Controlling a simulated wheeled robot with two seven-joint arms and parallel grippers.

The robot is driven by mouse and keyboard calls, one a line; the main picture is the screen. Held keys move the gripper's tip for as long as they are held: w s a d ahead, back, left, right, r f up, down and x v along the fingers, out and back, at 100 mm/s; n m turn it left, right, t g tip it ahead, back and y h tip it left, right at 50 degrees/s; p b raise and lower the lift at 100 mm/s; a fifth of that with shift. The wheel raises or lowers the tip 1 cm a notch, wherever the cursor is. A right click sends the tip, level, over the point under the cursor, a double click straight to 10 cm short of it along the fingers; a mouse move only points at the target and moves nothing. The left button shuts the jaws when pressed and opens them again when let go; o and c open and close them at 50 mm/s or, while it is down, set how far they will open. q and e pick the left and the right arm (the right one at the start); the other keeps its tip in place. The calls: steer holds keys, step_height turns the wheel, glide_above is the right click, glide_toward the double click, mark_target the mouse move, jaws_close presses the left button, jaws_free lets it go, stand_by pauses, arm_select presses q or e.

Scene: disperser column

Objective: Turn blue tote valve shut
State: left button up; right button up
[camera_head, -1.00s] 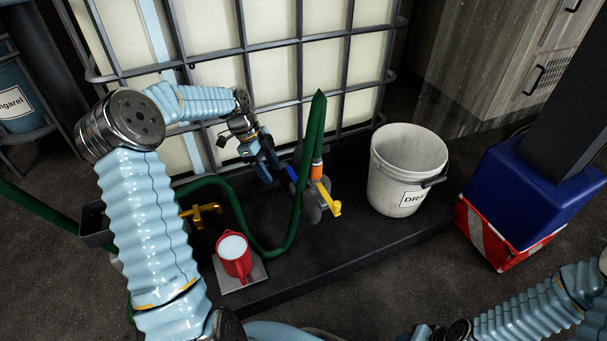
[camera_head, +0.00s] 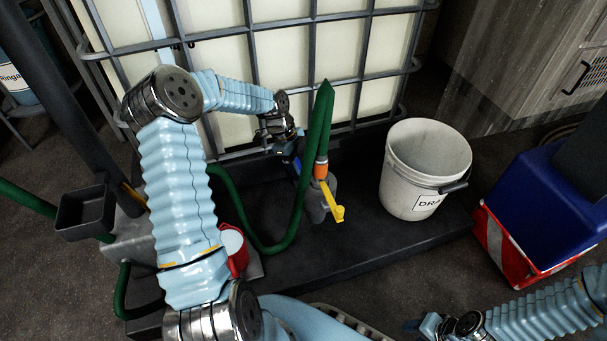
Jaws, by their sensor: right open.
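The caged tote (camera_head: 220,60) stands at the back. A grey valve assembly (camera_head: 317,200) with an orange collar (camera_head: 320,171) stands in front of it, joined to a green hose. A small blue handle (camera_head: 296,167) shows at its left side and a yellow lever (camera_head: 334,204) at its front. My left gripper (camera_head: 287,150) is beside the blue handle, at its upper left. Its fingers are mostly hidden behind its wrist, so I cannot tell whether it touches the handle. My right gripper (camera_head: 422,326) is open at the bottom edge, far from the valve.
A white bucket (camera_head: 400,175) stands right of the valve on the dark platform (camera_head: 350,240). The green hose (camera_head: 232,205) loops over the platform. A blue and red box (camera_head: 530,205) stands at the right.

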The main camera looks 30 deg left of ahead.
arm_select(q)
steer(key=shift+x, duration=1.35)
jaws_close()
